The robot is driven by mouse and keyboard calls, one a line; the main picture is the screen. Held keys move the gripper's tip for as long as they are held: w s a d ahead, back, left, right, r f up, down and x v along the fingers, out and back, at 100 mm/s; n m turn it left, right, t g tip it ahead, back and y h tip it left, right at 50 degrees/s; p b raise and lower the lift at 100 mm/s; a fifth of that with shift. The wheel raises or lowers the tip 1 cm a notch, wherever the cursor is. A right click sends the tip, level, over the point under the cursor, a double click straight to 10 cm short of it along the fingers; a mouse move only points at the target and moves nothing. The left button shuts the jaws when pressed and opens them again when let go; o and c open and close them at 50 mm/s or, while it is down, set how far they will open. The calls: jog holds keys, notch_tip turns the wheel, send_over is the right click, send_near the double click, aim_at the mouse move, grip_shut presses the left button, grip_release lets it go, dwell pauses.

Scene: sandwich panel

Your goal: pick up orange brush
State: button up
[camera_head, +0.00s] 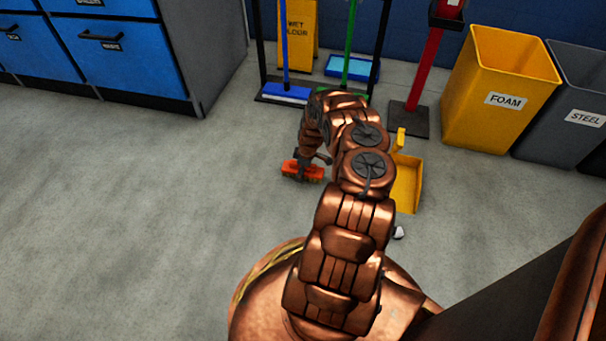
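The orange brush (311,174) is low over or on the grey floor, left of my copper arm. Its orange-red body shows on both sides of a dark finger-like part. My gripper (306,163) is at the brush, reaching down onto it from above. The fingers are small and partly hidden by my wrist and arm, so I cannot tell whether they are closed on the brush or only beside it. I also cannot tell whether the brush touches the floor.
A yellow dustpan (407,184) lies right of my arm. Behind stand a rack with a blue broom (285,90), a wet-floor sign (299,30), a red post (424,60), a yellow foam bin (495,95) and a grey steel bin (565,125). Blue cabinets (130,60) are left. The left floor is clear.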

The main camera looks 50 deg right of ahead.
jog(key=c, duration=1.4)
jog(key=shift+r, duration=0.1)
jog(key=shift+r+p, duration=0.25)
jog(key=shift+p, duration=0.1)
notch_tip(320, 180, up, 3)
jog(key=shift+r+p, duration=0.15)
jog(key=shift+p, duration=1)
jog(key=s+a+p, duration=0.1)
jog(key=a+p, duration=0.1)
jog(key=a, duration=0.2)
jog(key=s+a+p, duration=0.2)
jog(key=a+p, duration=0.1)
jog(key=a, duration=0.2)
jog(key=s+a+r+p, duration=0.1)
jog(key=s+a+p, duration=0.1)
jog(key=a, duration=0.3)
jog(key=shift+s+r+p, duration=0.1)
jog(key=shift+s+p, duration=0.05)
jog(key=shift+p, duration=0.4)
jog(key=shift+s+a, duration=0.2)
jog(key=shift+a, duration=0.3)
